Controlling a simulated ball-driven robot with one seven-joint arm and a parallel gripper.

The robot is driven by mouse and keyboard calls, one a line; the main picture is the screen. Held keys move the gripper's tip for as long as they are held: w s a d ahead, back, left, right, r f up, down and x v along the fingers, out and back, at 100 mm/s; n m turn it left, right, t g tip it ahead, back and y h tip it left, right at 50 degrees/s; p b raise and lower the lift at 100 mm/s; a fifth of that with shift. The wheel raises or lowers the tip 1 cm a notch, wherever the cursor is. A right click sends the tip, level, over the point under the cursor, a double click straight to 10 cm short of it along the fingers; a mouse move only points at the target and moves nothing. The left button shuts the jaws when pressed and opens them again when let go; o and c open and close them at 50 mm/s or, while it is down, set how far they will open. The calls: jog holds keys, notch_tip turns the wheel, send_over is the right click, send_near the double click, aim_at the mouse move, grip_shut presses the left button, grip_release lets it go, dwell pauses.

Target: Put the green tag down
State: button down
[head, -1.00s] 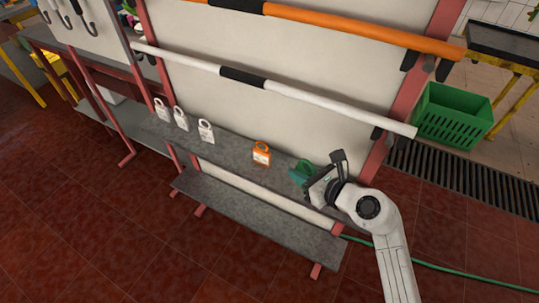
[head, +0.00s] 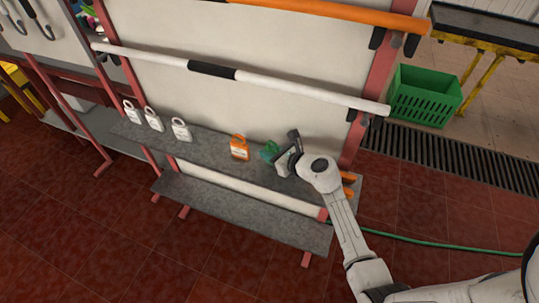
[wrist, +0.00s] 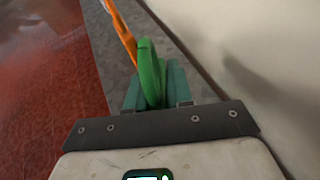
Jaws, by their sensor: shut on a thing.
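The green tag (head: 271,149) is between the fingers of my gripper (head: 269,154), at the upper shelf. In the wrist view its rounded green loop (wrist: 149,72) stands between the two teal fingers of my gripper (wrist: 153,90), which are shut on it. The tag's lower part is hidden, and I cannot tell whether it touches the shelf. The orange tag (head: 239,149) stands on the shelf just left of the green one; its orange edge (wrist: 121,30) shows beyond the green loop in the wrist view.
The grey upper shelf (head: 210,155) also bears several white tags, one of them (head: 181,130) nearest the orange one. A lower grey shelf (head: 240,210) is empty. A white bar (head: 290,90) runs above, before a pale panel. Orange pieces (head: 348,184) show behind my arm.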

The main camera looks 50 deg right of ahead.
jog(key=shift+f, duration=0.45)
jog(key=shift+f, duration=0.1)
jog(key=c, duration=1)
grip_release()
jog(key=shift+r, duration=0.2)
jog(key=v, duration=1.2)
jog(key=shift+f, duration=0.15)
